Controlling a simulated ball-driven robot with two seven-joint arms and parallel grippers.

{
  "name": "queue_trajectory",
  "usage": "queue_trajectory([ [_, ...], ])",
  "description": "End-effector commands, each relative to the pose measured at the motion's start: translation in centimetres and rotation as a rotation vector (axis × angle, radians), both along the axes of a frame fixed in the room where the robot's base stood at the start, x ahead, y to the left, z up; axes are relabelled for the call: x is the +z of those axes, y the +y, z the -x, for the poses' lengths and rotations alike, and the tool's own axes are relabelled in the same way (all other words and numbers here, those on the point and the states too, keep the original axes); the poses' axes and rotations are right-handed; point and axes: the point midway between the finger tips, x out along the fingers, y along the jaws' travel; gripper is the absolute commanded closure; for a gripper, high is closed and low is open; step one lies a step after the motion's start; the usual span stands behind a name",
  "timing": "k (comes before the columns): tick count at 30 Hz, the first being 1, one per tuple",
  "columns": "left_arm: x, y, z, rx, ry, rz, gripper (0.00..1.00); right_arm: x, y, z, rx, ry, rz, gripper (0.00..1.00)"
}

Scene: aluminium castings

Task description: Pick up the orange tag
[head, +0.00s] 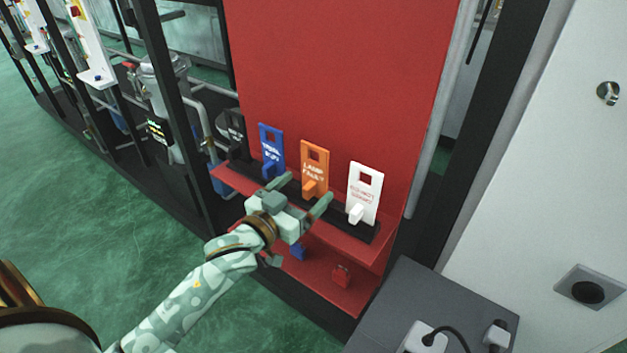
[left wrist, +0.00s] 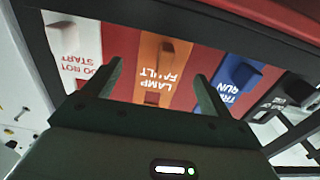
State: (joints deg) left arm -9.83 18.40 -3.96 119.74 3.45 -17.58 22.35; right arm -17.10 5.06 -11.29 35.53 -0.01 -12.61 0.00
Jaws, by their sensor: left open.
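The orange tag (head: 315,168) stands upright on a black strip on a red shelf, between a blue tag (head: 271,150) and a white tag (head: 363,192). It has a square hole at the top, white lettering and a protruding orange tab. My left gripper (head: 308,192) is open in front of it, with one finger towards the blue tag and one towards the white tag. In the left wrist view the orange tag (left wrist: 158,68) appears upside down between the two spread fingers (left wrist: 158,80). I cannot tell whether they touch it. My right gripper is not in view.
A black tag (head: 237,132) stands left of the blue one. A red panel (head: 340,70) rises behind the shelf. Below the shelf are a small blue item (head: 298,252) and a red item (head: 341,276). A grey box (head: 435,305) with plugs stands at front right. Pipework is at left.

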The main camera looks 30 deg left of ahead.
Motion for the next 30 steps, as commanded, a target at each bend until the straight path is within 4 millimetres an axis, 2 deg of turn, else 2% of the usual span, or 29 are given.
queue_trajectory([
  [5, -0.1, -0.2, -1.4, 0.0, 0.0, -0.001, 0.16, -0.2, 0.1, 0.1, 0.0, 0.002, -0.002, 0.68],
  [13, -0.3, -0.5, -5.5, 0.0, 0.001, 0.0, 0.16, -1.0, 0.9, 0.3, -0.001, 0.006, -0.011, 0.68],
  [21, -0.2, -0.7, -6.0, -0.001, 0.002, 0.0, 0.16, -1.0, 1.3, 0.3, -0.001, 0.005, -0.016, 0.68],
  [22, -0.2, -0.7, -6.0, -0.001, 0.002, 0.0, 0.19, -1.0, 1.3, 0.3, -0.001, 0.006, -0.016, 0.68],
  [27, -0.2, -0.7, -6.0, -0.001, 0.002, 0.0, 0.65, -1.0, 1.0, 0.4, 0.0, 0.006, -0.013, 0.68],
  [30, -0.2, -0.7, -6.0, -0.001, 0.001, 0.0, 0.65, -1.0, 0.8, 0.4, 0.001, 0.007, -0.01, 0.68],
])
